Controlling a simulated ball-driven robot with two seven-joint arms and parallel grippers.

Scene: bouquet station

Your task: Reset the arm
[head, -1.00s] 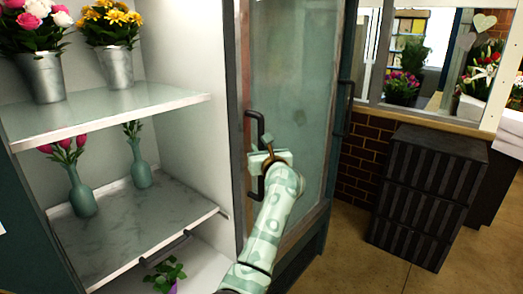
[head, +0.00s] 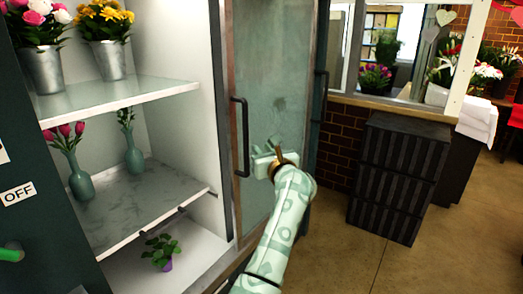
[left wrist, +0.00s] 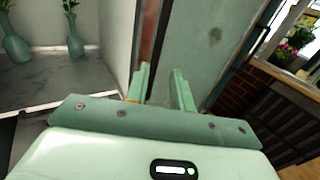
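My left arm reaches up from the bottom of the head view, its left gripper (head: 268,158) just right of the black vertical handle (head: 240,138) on the glass cabinet door (head: 270,100). In the left wrist view the two fingers of the left gripper (left wrist: 160,78) stand apart with nothing seen between them. The gap to the handle in depth is hard to judge. My right gripper is not in view.
The cabinet's open side holds metal buckets of flowers (head: 47,68) on the upper shelf (head: 120,108), and teal vases (head: 80,178) below. A small potted plant (head: 160,250) stands at the bottom. Dark striped drawers (head: 395,180) stand right. Open floor (head: 350,265) lies in front.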

